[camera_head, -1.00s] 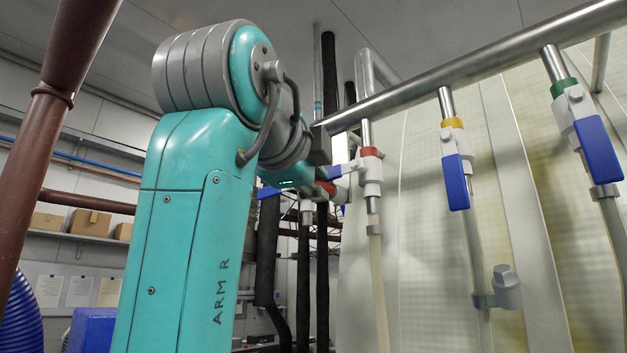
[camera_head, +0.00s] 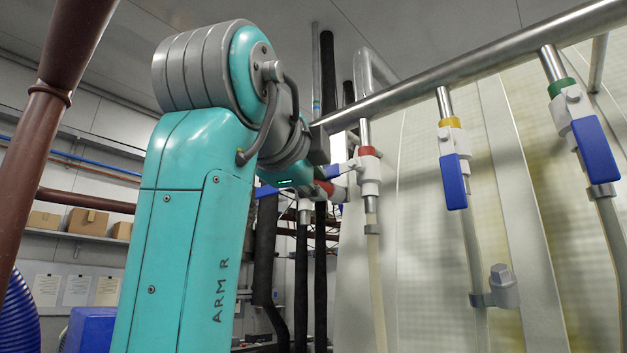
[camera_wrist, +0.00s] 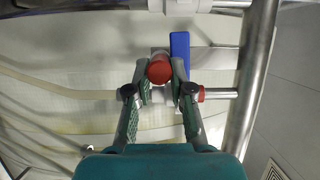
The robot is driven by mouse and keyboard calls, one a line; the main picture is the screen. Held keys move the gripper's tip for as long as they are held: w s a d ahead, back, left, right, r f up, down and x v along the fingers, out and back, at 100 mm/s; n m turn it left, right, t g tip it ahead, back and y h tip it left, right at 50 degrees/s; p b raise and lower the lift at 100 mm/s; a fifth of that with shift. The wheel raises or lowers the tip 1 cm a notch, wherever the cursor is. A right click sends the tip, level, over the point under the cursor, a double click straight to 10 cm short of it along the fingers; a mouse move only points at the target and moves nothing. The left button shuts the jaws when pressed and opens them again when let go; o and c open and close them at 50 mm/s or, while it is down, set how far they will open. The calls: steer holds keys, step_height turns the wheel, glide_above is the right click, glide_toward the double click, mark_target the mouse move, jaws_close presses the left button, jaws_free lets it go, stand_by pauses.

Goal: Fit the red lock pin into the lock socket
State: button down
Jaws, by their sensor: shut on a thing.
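The red lock pin (camera_wrist: 160,70) shows its round red end between my fingertips in the wrist view. My gripper (camera_wrist: 160,84) is shut on it. The pin lies directly in front of the white valve body with the blue handle (camera_wrist: 180,52) and red collar (camera_wrist: 202,94). In the head view, a red part that looks like the pin (camera_head: 325,187) shows at the end of my arm, close to the red-collared valve (camera_head: 369,175). My fingers are mostly hidden there. The lock socket cannot be made out behind the pin, so the pin's contact with it is unclear.
A steel pipe (camera_head: 455,68) runs across above the valves. Valves with a yellow collar (camera_head: 450,123) and a green collar (camera_head: 561,86) hang to the right, with blue handles. Dark vertical pipes (camera_head: 302,265) stand behind my arm. A brown pipe (camera_head: 52,120) is at left.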

steer(key=c, duration=0.9)
jaws_free()
steer(key=shift+c, duration=0.2)
steer(key=shift+s, duration=0.1)
steer(key=v, duration=1.1)
steer(key=shift+s, duration=0.35)
steer(key=shift+a, duration=0.1)
